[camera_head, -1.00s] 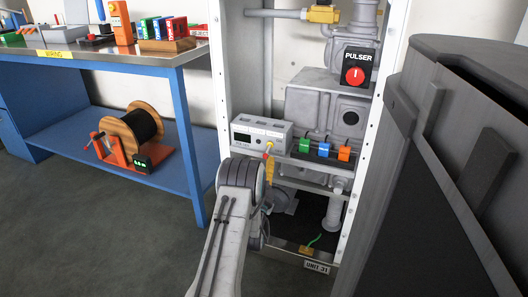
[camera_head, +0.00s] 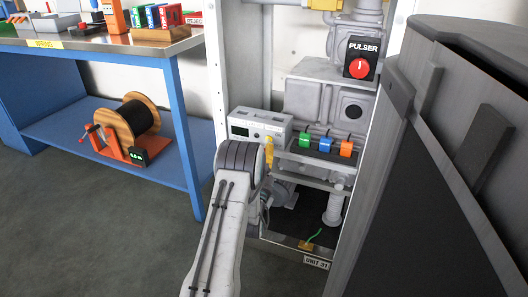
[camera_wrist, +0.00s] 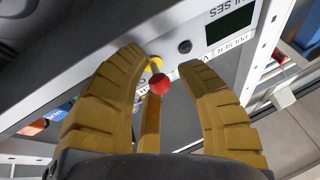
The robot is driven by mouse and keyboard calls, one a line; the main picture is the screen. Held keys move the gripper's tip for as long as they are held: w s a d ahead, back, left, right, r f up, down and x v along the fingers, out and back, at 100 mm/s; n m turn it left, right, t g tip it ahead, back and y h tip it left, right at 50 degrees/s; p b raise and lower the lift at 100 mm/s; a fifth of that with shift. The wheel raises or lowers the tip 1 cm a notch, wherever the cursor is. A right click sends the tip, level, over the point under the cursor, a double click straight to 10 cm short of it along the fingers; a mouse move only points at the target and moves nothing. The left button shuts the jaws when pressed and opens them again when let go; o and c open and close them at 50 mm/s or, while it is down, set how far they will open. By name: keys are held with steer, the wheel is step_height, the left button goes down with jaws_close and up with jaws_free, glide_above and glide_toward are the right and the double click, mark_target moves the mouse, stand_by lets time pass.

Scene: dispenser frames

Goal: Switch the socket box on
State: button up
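The socket box (camera_head: 276,122) is a pale grey box with a small dark display, standing on a shelf inside the white cabinet frame. In the wrist view its panel (camera_wrist: 195,55) shows upside-down lettering, a dark display and a round black socket. A red ball (camera_wrist: 160,84) shows at the panel, with a small yellow round part (camera_wrist: 154,65) beside it. My gripper (camera_wrist: 172,72) is open, its two yellow fingers on either side of the red ball; contact cannot be told. A narrow yellow bar shows below the ball. In the head view my gripper (camera_head: 268,150) is partly hidden by my arm.
Green, blue and orange blocks (camera_head: 325,145) sit on a rail right of the box. A pulser with a red knob (camera_head: 359,67) is above. A dark grey cabinet (camera_head: 440,150) stands close at right. A blue bench (camera_head: 105,57) with a cable reel (camera_head: 137,119) is at left.

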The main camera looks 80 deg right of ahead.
jaws_close()
steer(key=shift+r, duration=0.1)
steer(key=shift+a+r+y+p, duration=0.15)
steer(key=shift+r+y+p, duration=0.25)
steer(key=shift+y, duration=0.4)
steer(key=shift+a+r+m+y+b, duration=0.1)
steer(key=shift+r+m+y+b, duration=0.3)
steer(key=shift+y, duration=0.6)
steer(key=shift+r+y, duration=0.5)
steer(key=shift+y, duration=0.5)
steer(key=shift+r+m+y+p, duration=0.3)
steer(key=shift+m+y+p, duration=0.1)
steer(key=shift+y+p, duration=0.45)
steer(key=shift+r+y+p, duration=0.1)
steer(key=shift+y+p, duration=0.25)
steer(key=shift+p, duration=0.35)
